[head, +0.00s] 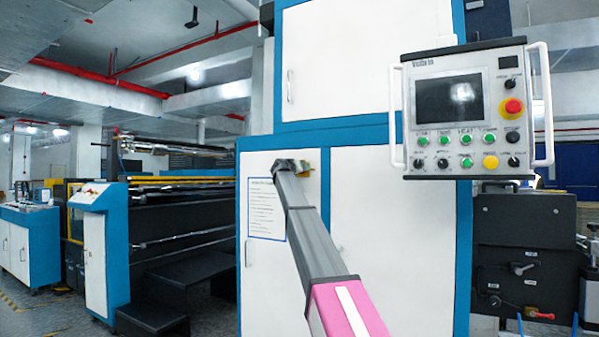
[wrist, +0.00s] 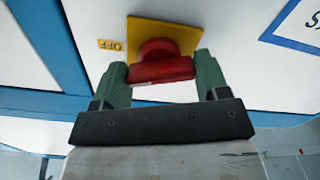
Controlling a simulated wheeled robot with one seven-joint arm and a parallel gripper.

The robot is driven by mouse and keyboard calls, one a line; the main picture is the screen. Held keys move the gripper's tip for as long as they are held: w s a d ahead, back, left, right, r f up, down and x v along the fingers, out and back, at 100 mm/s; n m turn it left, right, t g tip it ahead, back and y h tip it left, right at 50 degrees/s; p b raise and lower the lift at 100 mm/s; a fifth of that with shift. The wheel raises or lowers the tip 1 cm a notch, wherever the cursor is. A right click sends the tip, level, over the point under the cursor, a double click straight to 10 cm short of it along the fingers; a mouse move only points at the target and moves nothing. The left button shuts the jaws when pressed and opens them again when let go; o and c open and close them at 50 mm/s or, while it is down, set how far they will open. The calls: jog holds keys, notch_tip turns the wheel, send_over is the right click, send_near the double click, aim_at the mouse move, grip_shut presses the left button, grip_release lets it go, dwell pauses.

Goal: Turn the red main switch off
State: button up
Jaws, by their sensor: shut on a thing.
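The red main switch (wrist: 160,70) sits on a yellow square plate (wrist: 185,32) fixed to a white cabinet door. Its red bar handle lies between the two green fingers of my gripper (wrist: 162,74), which is shut on it. A small yellow label (wrist: 110,45) reading OFF, upside down in the wrist view, is left of the plate. In the head view my gripper (head: 290,166) is at the upper part of the cabinet door, and a corner of the yellow plate (head: 310,170) shows beside it. The red handle is hidden there.
A control panel (head: 466,110) with a dark screen, several buttons and a red emergency stop hangs at the right. A printed sheet (head: 265,210) is on the cabinet, left of my arm. A roller machine (head: 185,220) stands at the left. The door surface around the switch is flat.

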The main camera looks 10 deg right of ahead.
jog(key=shift+m, duration=2)
jog(key=o, duration=0.9)
jog(key=shift+o, duration=0.2)
jog(key=shift+s, duration=0.1)
jog(key=v, duration=1)
jog(key=shift+s+a, duration=0.25)
jog(key=shift+s, duration=0.05)
